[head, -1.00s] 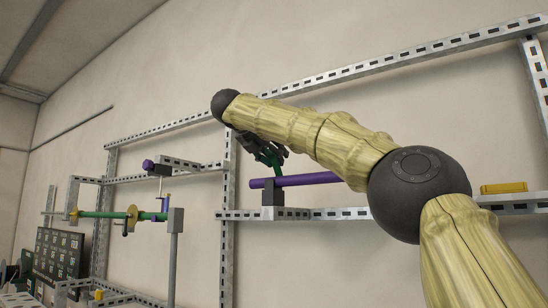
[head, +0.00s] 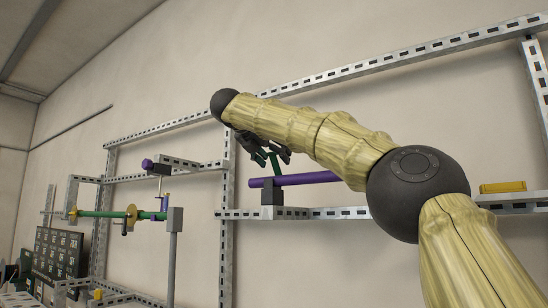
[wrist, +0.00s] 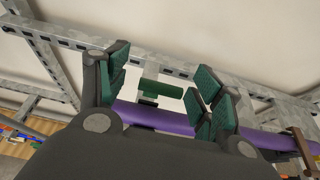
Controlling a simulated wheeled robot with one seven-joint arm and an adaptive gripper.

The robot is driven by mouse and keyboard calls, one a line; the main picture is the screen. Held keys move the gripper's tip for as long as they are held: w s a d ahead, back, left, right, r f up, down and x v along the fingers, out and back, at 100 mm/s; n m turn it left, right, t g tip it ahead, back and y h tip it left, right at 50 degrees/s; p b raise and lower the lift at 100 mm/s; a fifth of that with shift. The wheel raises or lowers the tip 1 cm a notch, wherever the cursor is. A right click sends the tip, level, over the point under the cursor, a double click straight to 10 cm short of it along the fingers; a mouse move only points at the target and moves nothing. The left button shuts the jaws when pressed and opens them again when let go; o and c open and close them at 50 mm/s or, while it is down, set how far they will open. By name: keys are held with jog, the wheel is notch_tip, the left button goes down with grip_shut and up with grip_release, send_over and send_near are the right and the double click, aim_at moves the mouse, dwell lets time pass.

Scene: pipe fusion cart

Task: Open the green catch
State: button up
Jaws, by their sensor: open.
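The green catch (head: 275,164) is a small T-shaped handle standing above a purple pipe (head: 300,180) in the head view. In the wrist view its green bar (wrist: 160,89) lies crosswise just above the purple pipe (wrist: 153,117). My gripper (head: 268,150) is open above the pipe, its dark fingers around the top of the catch. In the wrist view the green-padded fingers of my gripper (wrist: 162,82) stand on both sides of the bar, with gaps showing. I cannot tell whether any finger touches it. The base of the catch is partly hidden.
A dark block (head: 272,192) carries the pipe on a slotted metal rail (head: 330,213). A yellow block (head: 503,187) sits on the rail at right. At left, a green pipe (head: 100,214) with yellow discs sits on the frame. An upper rail (head: 400,60) runs behind my arm.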

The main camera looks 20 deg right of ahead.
jog(key=v, duration=1.2)
